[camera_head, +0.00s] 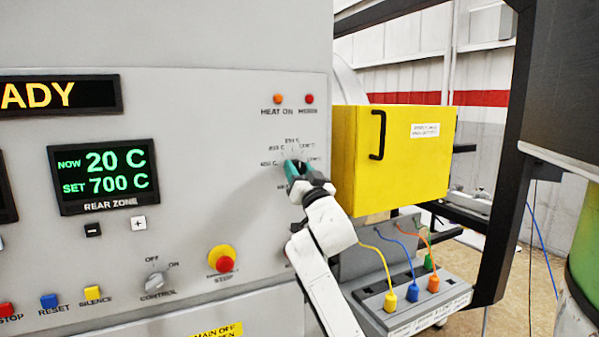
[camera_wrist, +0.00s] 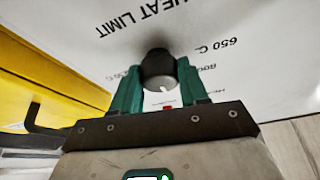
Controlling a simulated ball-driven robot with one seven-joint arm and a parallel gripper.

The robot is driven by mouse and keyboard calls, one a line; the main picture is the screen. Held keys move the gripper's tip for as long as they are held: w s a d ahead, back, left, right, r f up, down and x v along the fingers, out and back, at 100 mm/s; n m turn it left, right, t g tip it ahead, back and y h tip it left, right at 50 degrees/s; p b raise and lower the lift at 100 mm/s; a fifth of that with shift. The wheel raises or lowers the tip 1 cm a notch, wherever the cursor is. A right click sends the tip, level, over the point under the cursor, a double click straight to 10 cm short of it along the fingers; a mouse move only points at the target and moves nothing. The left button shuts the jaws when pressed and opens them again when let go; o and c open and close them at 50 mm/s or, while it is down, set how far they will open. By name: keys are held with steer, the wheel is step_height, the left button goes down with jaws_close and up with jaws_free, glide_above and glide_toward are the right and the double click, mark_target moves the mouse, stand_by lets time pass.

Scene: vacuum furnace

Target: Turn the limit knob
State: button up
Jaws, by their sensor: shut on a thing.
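The limit knob (camera_wrist: 158,66) is a dark round knob with a white mark on its face, in the middle of the wrist view. My gripper (camera_wrist: 157,80) has its two green fingers shut on the knob, one on each side. In the head view my gripper (camera_head: 298,172) is at the dial on the right part of the grey panel and mostly hides the knob. Temperature labels ring the dial. The wrist view shows "HEAT LIMIT" and "650 C" lettering, upside down. I cannot tell exactly which label the knob's mark faces.
A yellow box (camera_head: 400,150) with a black handle (camera_head: 378,135) stands close right of my gripper. Below it are coloured plugs and cables on a grey block (camera_head: 425,302). A red-and-yellow stop button (camera_head: 222,259) and a control switch (camera_head: 156,282) are lower left. A display (camera_head: 105,175) reads 20 C, set 700 C.

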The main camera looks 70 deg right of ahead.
steer(key=shift+c, duration=0.8)
steer(key=shift+n, duration=0.4)
steer(key=n+t+y, duration=0.1)
steer(key=n, duration=0.1)
steer(key=n+t+y+p, duration=0.1)
steer(key=n, duration=0.1)
steer(key=shift+s+d, duration=0.1)
steer(key=n+t+y+b, duration=0.1)
steer(key=n+y+b, duration=0.1)
steer(key=n, duration=0.2)
steer(key=shift+f+b, duration=0.15)
steer(key=shift+b, duration=0.15)
steer(key=shift+n+t+y+b, duration=0.45)
steer(key=shift+n+b, duration=0.45)
steer(key=shift+n, duration=0.4)
steer(key=o, duration=1.1)
steer(key=shift+c, duration=0.2)
